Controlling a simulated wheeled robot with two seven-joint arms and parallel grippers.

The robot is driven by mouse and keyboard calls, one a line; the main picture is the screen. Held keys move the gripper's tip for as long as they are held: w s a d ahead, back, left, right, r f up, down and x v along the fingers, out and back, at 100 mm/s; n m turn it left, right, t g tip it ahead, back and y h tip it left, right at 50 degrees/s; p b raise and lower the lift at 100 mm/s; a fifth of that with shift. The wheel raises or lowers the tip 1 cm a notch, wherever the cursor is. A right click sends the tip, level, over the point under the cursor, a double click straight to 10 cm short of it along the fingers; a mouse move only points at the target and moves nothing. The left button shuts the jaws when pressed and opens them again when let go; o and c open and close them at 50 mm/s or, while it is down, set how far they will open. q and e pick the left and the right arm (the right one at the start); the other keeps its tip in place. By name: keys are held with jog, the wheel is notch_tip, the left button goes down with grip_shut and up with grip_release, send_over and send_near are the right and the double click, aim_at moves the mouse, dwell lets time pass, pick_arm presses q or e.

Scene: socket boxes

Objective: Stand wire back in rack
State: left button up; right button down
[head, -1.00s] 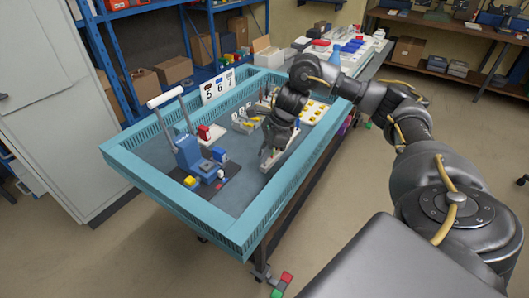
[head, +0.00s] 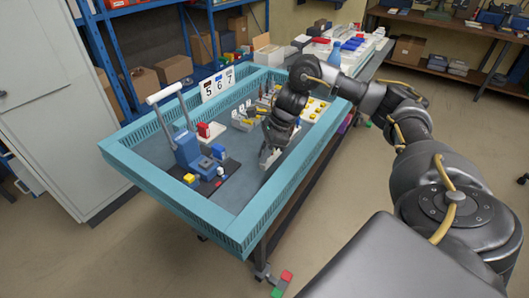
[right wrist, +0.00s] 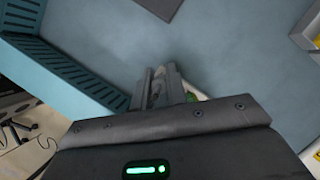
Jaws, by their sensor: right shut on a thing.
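My right gripper (head: 270,158) is low over the right part of the blue-walled tray (head: 205,212). Its fingers also show in the right wrist view (right wrist: 158,88), closed together on a thin dark piece, most likely the wire, which is mostly hidden between them. A pale, narrow holder (head: 266,163), which may be the rack, lies by the fingertips and is largely covered by the gripper. A bit of green (right wrist: 191,97) shows beside the fingers in the right wrist view. I cannot tell whether the wire touches the holder. My left gripper is not in view.
A blue lever press (head: 187,150) with a white handle stands on a dark mat at the tray's left. The front tray floor is clear.

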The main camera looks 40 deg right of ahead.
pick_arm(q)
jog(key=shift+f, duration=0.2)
pick_arm(e)
jog(key=shift+f, duration=0.25)
jog(key=c, duration=0.9)
grip_release()
notch_tip(320, 180, up, 3)
jog(key=shift+r+p, duration=0.15)
jog(key=shift+p, duration=1.05)
notch_tip(320, 180, up, 4)
jog(key=p, duration=0.4)
jog(key=shift+r, duration=0.2)
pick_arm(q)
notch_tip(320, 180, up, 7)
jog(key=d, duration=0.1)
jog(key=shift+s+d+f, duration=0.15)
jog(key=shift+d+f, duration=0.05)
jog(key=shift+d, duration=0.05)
pick_arm(e)
jog(key=shift+f, duration=0.1)
